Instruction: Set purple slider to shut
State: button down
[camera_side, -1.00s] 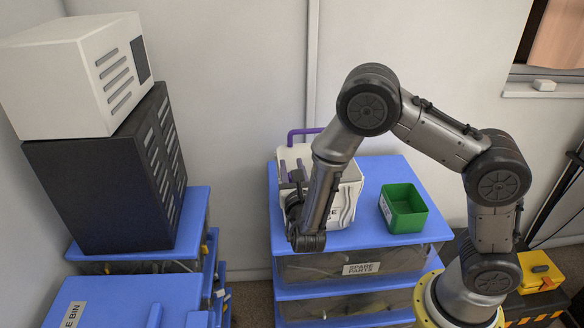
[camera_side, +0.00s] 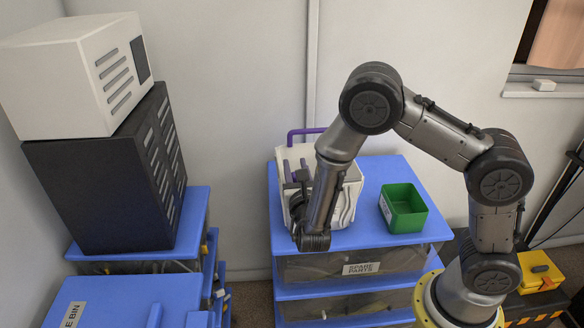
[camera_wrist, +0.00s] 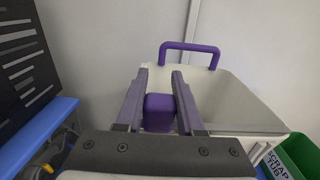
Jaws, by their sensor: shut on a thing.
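The purple slider (camera_wrist: 158,112) is a rounded block at the near side of a white open-topped box (camera_wrist: 245,105). My gripper (camera_wrist: 160,76) has its two fingers on either side of the slider and is shut on it. In the side view my gripper (camera_side: 295,164) points at the left part of the white box (camera_side: 347,200), with the arm in front. The slider itself cannot be made out there, and its track is hidden in both views. A purple handle (camera_wrist: 190,47) arches up from the box's far rim.
The box stands on a blue drawer unit (camera_side: 380,172) labelled spare parts. A green bin (camera_side: 404,208) is to its right. A black cabinet (camera_side: 100,180) with a white case (camera_side: 75,80) on top stands at the left. A wall is behind.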

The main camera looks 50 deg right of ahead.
jog(key=s+d, duration=0.9)
jog(key=d, duration=0.1)
jog(key=shift+s+d, duration=0.4)
jog(key=c, duration=0.5)
grip_release()
jog(key=shift+a, duration=0.1)
jog(key=shift+v, duration=6.85)
